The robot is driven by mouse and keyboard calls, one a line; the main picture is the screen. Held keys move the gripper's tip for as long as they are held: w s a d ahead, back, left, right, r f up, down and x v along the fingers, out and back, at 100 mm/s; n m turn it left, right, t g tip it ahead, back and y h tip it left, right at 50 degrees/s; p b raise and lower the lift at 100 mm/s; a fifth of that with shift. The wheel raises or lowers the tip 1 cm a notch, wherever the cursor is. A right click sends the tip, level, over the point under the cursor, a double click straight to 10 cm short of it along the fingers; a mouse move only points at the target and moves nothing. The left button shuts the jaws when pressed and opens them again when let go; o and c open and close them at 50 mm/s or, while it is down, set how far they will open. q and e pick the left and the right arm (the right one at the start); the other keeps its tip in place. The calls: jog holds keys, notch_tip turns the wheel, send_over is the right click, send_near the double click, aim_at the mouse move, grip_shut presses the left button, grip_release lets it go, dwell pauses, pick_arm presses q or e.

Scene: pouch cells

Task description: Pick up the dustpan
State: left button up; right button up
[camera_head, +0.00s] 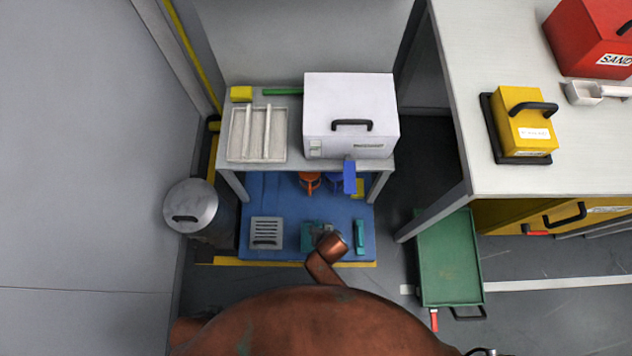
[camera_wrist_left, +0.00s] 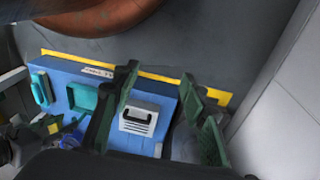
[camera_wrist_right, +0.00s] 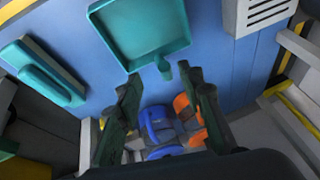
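The teal dustpan (camera_head: 308,234) lies on the blue base under the grey table, partly hidden by my brown arm in the head view. In the right wrist view the dustpan (camera_wrist_right: 142,30) is at the top, its short handle pointing down toward my right gripper (camera_wrist_right: 163,88). That gripper is open and empty, with its fingers short of the handle. The dustpan also shows in the left wrist view (camera_wrist_left: 83,97), left of my left gripper (camera_wrist_left: 160,80). The left gripper is open and empty, its fingers around the view of a grey slotted box. Neither gripper is visible in the head view.
The grey slotted box (camera_head: 266,232) and a teal handled tool (camera_head: 360,237) lie beside the dustpan. Orange (camera_wrist_right: 186,108) and blue (camera_wrist_right: 158,125) items sit close by the right fingers. Table legs (camera_head: 380,187), a metal bin (camera_head: 191,205) and a green cart (camera_head: 449,258) flank the space.

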aim_at(317, 225)
jog(key=b+x, duration=0.4)
jog(key=x, duration=0.1)
jog(key=shift+w+a, duration=0.2)
jog(key=shift+w, duration=0.1)
pick_arm(q)
jog(key=w+d+f+t+h, duration=0.1)
jog(key=w+d+f+t, duration=0.2)
jog(key=w+d+f, duration=0.2)
notch_tip(317, 225, down, 2)
jog(key=shift+w+d+f+t+h, duration=0.15)
jog(key=shift+w+f+t+h, duration=0.15)
jog(key=shift+w, duration=0.6)
jog(key=shift+r, duration=0.1)
pick_arm(e)
jog(key=shift+c, duration=0.5)
grip_shut()
